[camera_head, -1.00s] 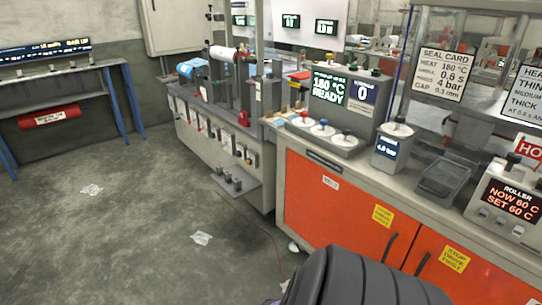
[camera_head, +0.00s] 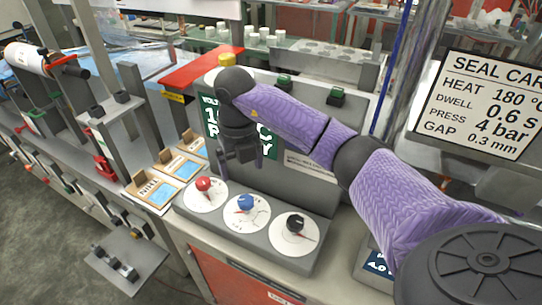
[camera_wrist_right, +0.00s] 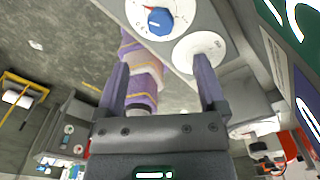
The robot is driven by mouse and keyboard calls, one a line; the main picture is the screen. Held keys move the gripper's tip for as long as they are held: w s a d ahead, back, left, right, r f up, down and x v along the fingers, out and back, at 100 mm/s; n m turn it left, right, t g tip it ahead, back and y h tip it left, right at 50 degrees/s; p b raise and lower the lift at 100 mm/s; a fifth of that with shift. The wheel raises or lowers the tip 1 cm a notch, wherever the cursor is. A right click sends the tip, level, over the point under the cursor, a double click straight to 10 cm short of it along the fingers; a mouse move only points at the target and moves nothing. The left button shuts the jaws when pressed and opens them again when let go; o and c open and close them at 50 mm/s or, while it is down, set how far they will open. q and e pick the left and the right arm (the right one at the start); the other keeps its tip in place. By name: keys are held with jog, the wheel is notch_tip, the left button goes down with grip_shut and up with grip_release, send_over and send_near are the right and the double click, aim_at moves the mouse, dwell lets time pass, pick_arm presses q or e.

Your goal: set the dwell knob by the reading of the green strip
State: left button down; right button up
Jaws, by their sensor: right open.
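Three knobs stand on white dials along the sloped front of the grey sealing unit: red (camera_head: 204,184), blue (camera_head: 245,203) and black (camera_head: 295,223). Their labels are too small to read, so I cannot tell which is dwell. My right gripper (camera_head: 240,163) hangs open and empty above and behind the red and blue knobs, touching neither. In the right wrist view its fingers (camera_wrist_right: 160,70) are apart; the blue knob (camera_wrist_right: 159,21) lies beyond them and another dial (camera_wrist_right: 200,50) is partly behind one finger. I cannot make out a green strip. My left gripper is out of view.
The seal card (camera_head: 490,105) reads dwell 0.6 s. Small cards with blue windows (camera_head: 160,195) lie left of the knobs. A post stand (camera_head: 115,110) rises further left.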

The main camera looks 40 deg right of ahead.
jog(key=b, duration=0.1)
send_over(246, 200)
notch_tip(246, 200, down, 5)
jog(key=shift+s+r, duration=0.1)
notch_tip(246, 200, down, 4)
jog(key=shift+f+b, duration=0.25)
jog(key=shift+b, duration=0.25)
jog(key=shift+f, duration=0.2)
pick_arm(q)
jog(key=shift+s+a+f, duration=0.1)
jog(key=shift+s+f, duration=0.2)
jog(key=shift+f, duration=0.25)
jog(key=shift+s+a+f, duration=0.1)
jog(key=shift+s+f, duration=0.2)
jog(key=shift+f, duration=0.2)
pick_arm(e)
jog(key=shift+c, duration=0.3)
grip_shut()
